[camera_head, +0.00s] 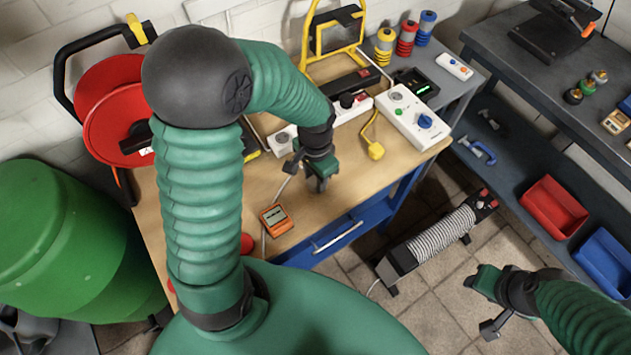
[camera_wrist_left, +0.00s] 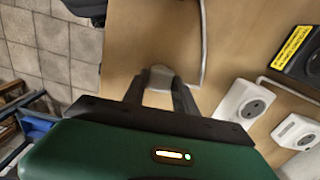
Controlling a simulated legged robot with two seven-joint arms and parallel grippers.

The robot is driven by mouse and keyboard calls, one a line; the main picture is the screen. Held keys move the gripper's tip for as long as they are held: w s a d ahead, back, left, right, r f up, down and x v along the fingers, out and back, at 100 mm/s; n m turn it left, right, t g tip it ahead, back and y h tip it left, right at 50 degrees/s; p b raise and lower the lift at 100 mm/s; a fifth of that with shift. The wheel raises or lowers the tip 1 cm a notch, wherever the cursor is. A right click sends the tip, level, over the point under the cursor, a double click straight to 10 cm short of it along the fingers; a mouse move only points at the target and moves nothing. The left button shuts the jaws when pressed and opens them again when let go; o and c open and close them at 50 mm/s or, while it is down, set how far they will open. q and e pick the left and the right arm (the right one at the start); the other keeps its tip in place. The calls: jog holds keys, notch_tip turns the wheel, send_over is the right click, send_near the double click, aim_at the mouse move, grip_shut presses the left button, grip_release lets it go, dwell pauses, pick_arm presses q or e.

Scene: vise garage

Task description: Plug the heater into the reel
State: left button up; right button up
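The heater (camera_head: 440,238), dark with a pale coiled body, stands on the floor right of the bench. A pale cord end shows beside its near left foot. The red cable reel (camera_head: 95,85) with a black frame stands at the bench's left, partly hidden by my left arm. My left gripper (camera_head: 318,188) hangs over the bench top. In the left wrist view a whitish plug-like piece (camera_wrist_left: 160,80) lies between its fingers; I cannot tell whether they press on it. A pale cable (camera_wrist_left: 203,40) runs beside it. My right gripper (camera_head: 472,282) is over the floor, its finger gap unclear.
An orange meter (camera_head: 276,220) lies on the wooden bench (camera_head: 345,205). White socket boxes (camera_head: 413,118) and a yellow plug (camera_head: 376,151) lie at its right. A green barrel (camera_head: 65,245) stands left. Red (camera_head: 553,208) and blue (camera_head: 605,262) bins sit on the right shelf.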

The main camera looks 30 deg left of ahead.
pick_arm(q)
grip_shut()
jog(key=shift+r, duration=0.55)
notch_tip(320, 180, up, 2)
jog(key=shift+w+r, duration=0.1)
jog(key=shift+r, duration=0.05)
jog(key=s+d+r, duration=0.1)
jog(key=s+d, duration=1)
jog(key=shift+s+d+r, duration=0.2)
jog(key=shift+d+r, duration=0.1)
